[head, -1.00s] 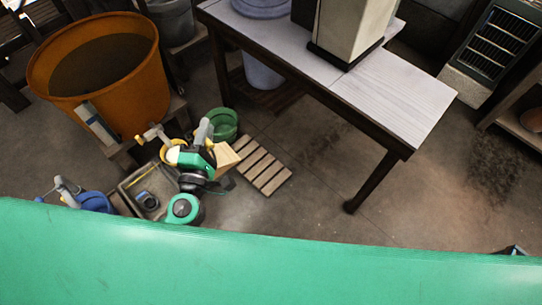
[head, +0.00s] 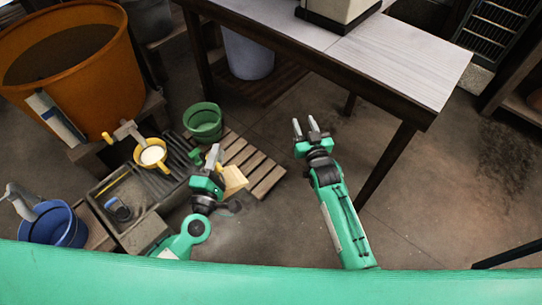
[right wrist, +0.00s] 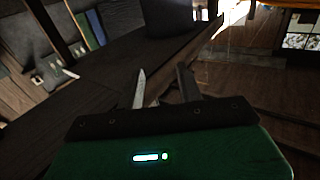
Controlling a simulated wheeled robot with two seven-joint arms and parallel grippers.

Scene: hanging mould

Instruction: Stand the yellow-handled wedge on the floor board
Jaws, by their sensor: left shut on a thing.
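My left gripper (head: 214,160) is shut on the wedge (head: 234,180), a pale wooden block that sticks out to the right of the fingers. Its yellow handle is hidden by the gripper. The wedge shows in front of the left part of the slatted wooden floor board (head: 268,178); I cannot tell whether it touches the board. My right gripper (head: 307,126) is open and empty, to the right of the board, with its fingers pointing away from me. Its two fingers stand apart in the right wrist view (right wrist: 164,86).
A green bucket (head: 203,122) stands at the board's far left. A blue bucket (head: 55,225) is further left. A table (head: 400,65) stands beyond my right gripper.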

